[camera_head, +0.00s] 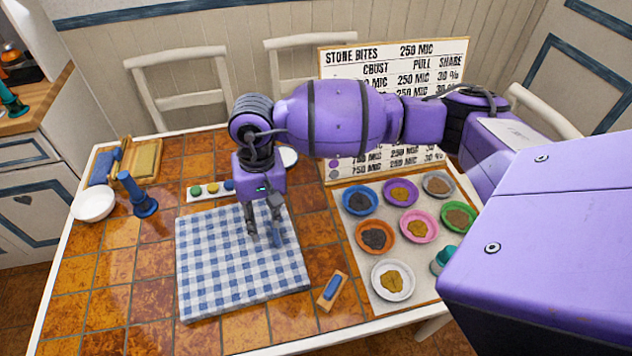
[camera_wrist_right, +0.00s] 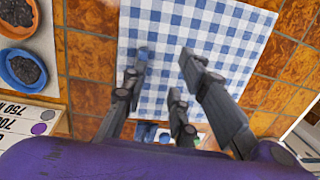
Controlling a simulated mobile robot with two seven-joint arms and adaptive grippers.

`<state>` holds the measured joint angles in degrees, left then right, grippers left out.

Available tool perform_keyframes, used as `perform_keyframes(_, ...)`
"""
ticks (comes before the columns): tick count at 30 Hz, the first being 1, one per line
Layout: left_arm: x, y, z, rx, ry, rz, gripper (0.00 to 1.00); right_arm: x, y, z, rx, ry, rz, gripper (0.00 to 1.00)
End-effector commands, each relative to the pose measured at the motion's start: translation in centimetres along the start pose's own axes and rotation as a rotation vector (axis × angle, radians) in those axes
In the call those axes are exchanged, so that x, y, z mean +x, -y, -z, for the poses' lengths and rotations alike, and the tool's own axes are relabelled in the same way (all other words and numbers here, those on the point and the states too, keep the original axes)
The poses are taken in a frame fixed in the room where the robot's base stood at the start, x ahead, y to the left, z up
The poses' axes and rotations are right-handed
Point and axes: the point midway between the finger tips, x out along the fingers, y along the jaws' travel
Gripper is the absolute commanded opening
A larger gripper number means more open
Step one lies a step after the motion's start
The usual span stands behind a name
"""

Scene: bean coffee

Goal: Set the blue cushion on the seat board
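A thick blue-and-white checked pad (camera_head: 215,265), the most cushion-like blue thing, lies flat on the tiled table. It also fills the middle of the right wrist view (camera_wrist_right: 210,25). My right gripper (camera_head: 264,233) points down over the pad's right half. I cannot tell whether the fingertips touch the pad. No board is clearly a seat board; a wooden board (camera_head: 148,158) lies at the back left. My left gripper is out of view.
A tray (camera_head: 376,285) of coloured bowls stands right of the pad, before a menu sign (camera_head: 430,60). A small blue-topped wooden block (camera_head: 332,290) lies near the front. A blue upright object (camera_head: 140,198) and a white bowl (camera_head: 93,204) stand left. The front-left tiles are clear.

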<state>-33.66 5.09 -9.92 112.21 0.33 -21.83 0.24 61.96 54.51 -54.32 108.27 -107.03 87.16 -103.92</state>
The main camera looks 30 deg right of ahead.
Motion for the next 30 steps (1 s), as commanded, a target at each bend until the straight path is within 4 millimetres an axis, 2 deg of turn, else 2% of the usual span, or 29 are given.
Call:
perform_keyframes(1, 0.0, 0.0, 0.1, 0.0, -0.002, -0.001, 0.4, -0.8, -0.7, 1.2, -0.026, -0.038, -0.035, 0.27)
perform_keyframes(3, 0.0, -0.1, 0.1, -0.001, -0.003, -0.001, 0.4, -1.4, -1.4, 2.0, -0.045, -0.063, -0.066, 0.27)
perform_keyframes(7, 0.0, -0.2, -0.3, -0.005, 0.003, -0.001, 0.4, -1.0, -1.8, 2.4, -0.057, -0.075, -0.082, 0.27)
perform_keyframes(14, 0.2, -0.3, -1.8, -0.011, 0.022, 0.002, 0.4, 2.1, -1.9, 2.4, -0.055, -0.066, -0.08, 0.27)
perform_keyframes(24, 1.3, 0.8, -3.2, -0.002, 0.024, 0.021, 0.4, 6.9, -2.3, 2.8, -0.054, -0.067, -0.078, 0.27)
perform_keyframes(30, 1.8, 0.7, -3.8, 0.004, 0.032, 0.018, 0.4, 8.2, -2.4, 3.0, -0.054, -0.071, -0.078, 0.27)
